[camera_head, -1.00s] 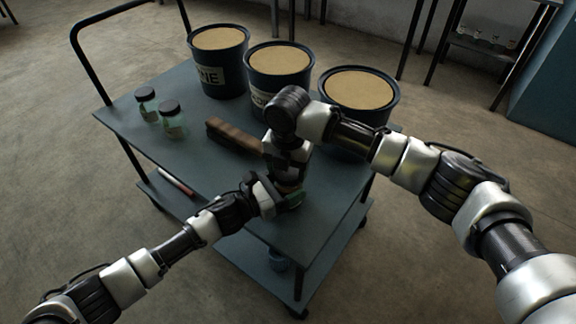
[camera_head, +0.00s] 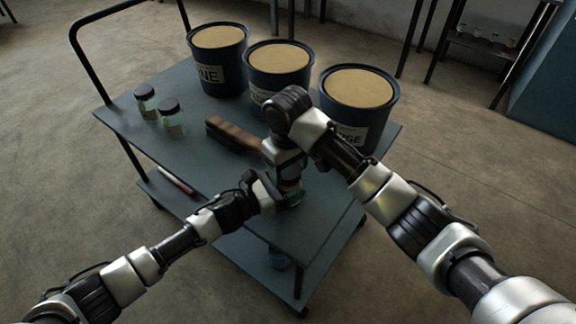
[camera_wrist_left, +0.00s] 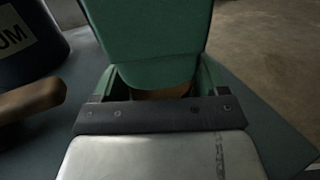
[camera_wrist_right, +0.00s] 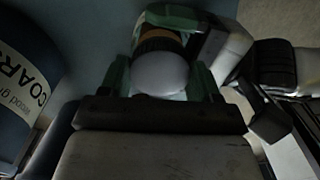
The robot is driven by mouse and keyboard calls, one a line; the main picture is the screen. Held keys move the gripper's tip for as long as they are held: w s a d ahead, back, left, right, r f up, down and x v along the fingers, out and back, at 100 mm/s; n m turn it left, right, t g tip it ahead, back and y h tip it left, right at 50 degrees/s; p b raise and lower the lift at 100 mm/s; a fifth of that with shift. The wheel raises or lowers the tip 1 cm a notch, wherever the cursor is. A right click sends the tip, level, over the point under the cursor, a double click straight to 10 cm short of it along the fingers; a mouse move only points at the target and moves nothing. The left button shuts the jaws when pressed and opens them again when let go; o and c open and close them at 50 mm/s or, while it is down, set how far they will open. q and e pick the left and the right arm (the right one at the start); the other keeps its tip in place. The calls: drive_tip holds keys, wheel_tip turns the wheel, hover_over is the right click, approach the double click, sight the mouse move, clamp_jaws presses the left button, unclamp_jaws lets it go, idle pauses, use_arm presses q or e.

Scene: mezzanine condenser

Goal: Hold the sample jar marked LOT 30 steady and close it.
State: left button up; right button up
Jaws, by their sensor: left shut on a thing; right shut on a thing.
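The sample jar (camera_head: 291,187) is upright near the front right of the cart top, mostly hidden by my grippers. An orange-brown part of it (camera_wrist_left: 160,94) shows between the green fingers in the left wrist view. My left gripper (camera_head: 282,199) is shut on the jar from the side, low down. My right gripper (camera_head: 288,176) points down from above and is shut on the pale round lid (camera_wrist_right: 160,74). A dark and orange band (camera_wrist_right: 160,44) shows just beyond the lid. I cannot tell whether the lid is fully seated. The LOT 30 mark is not visible.
A brown brush-like block (camera_head: 232,134) lies just behind my grippers. Two dark-lidded jars (camera_head: 146,101) (camera_head: 172,117) stand at the left. Three dark tubs of tan powder (camera_head: 219,65) (camera_head: 279,75) (camera_head: 357,105) line the back.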

drive_tip(key=m, duration=0.4)
drive_tip(key=shift+a+m, duration=0.1)
drive_tip(key=shift+m, duration=0.3)
drive_tip(key=m, duration=1.3)
drive_tip(key=o, duration=1)
drive_tip(key=shift+c, duration=0.2)
drive_tip(key=shift+w+r, duration=0.2)
drive_tip(key=shift+r, duration=0.5)
drive_tip(key=shift+s+r, duration=0.1)
drive_tip(key=shift+r, duration=0.4)
wheel_tip(320, 180, up, 10)
drive_tip(key=shift+f, duration=0.25)
